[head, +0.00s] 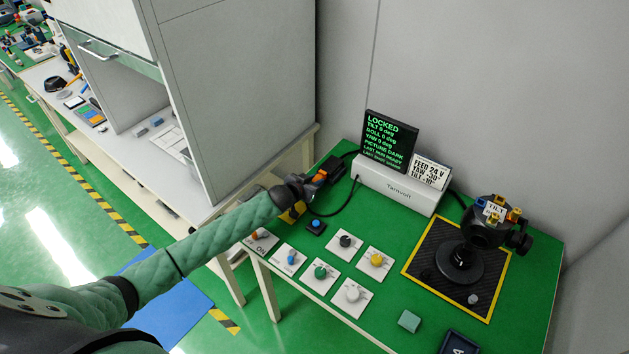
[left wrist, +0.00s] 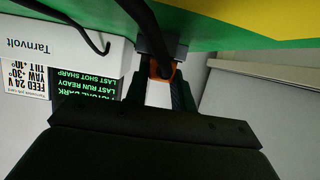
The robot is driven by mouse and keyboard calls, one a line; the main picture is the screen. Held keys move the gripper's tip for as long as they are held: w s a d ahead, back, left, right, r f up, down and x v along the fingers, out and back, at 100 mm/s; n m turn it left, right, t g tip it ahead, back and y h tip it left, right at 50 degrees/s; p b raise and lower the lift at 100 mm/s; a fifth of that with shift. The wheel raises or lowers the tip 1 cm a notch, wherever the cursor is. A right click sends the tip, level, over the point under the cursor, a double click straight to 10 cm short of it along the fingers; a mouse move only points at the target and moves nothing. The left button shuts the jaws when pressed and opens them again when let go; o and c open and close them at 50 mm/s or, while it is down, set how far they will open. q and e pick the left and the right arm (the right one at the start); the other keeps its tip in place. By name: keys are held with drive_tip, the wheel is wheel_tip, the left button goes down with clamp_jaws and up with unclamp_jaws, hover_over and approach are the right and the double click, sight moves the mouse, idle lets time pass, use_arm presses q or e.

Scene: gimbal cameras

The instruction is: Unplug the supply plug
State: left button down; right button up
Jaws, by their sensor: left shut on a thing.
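The supply plug is the small orange piece (head: 320,175) beside a dark block (head: 331,167) at the table's back left edge. My left gripper (head: 311,183) reaches it from the left and is shut on it. In the left wrist view the orange plug (left wrist: 161,72) sits between the fingers, against the dark block (left wrist: 160,44). I cannot tell how deep the plug sits in the block. The white Tarnvolt unit (head: 398,188) stands to the right, with a black cable running toward the block. My right gripper is not in view.
A dark screen (head: 390,141) reading LOCKED and a FEED 24 V card (head: 430,171) stand on the unit. Several knob plates (head: 319,277) lie in front. A black gimbal (head: 461,262) stands on a yellow-edged mat at right. A grey cabinet (head: 245,90) rises behind my left arm.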

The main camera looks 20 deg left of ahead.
use_arm(q)
drive_tip(key=shift+s+a+p, duration=0.35)
drive_tip(key=shift+s, duration=0.55)
idle(0.4)
drive_tip(key=shift+s+a+p, duration=0.25)
drive_tip(key=shift+s+p, duration=0.05)
drive_tip(key=shift+s, duration=0.45)
drive_tip(key=shift+s+a+p, duration=0.25)
drive_tip(key=shift+s, duration=0.45)
drive_tip(key=shift+r, duration=0.1)
drive_tip(key=shift+r+p, duration=1.6)
drive_tip(key=shift+r, duration=0.25)
